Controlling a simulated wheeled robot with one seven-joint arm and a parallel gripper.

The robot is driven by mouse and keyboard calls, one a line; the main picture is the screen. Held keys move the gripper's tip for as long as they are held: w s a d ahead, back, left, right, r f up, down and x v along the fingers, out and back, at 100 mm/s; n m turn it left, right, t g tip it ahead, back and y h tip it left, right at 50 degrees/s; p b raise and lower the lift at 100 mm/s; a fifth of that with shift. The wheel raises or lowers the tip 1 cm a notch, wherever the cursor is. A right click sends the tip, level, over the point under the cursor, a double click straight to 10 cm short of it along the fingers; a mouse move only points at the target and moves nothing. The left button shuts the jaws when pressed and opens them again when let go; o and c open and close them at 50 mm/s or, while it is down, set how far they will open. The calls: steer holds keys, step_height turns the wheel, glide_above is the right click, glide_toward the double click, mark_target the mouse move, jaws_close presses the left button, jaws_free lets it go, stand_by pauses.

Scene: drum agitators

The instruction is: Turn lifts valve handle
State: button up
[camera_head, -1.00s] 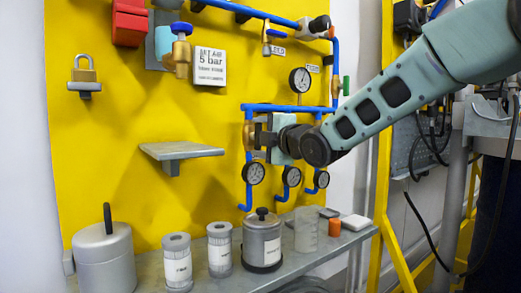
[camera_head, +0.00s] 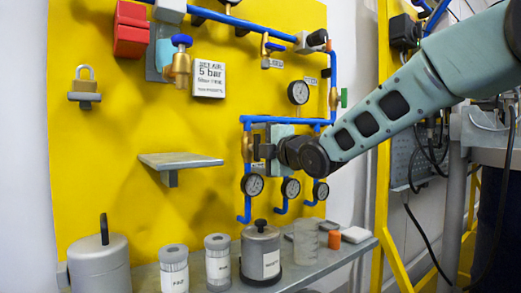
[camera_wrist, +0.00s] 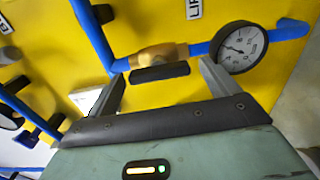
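The lifts valve shows in the wrist view as a brass body (camera_wrist: 158,55) on a blue pipe, with a short black bar handle (camera_wrist: 160,73) lying along the pipe. A label starting "LIF" (camera_wrist: 194,8) is partly cut off above it. My gripper (camera_wrist: 162,76) is open, one finger on each side of the handle, with visible gaps at both ends. In the head view my gripper (camera_head: 264,152) is at the brass valve (camera_head: 247,148) on the left vertical blue pipe. My gripper hides most of the handle there.
A gauge (camera_wrist: 240,46) sits close beside the right finger. Three gauges hang below the gripper, including the left one (camera_head: 252,185). A small shelf (camera_head: 180,160) juts out at left. Canisters (camera_head: 261,252) stand on the lower shelf (camera_head: 318,262).

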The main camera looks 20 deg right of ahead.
steer(key=shift+s, duration=0.1)
steer(key=p+v, duration=0.4)
steer(key=v, duration=1.3)
steer(key=shift+p, duration=0.35)
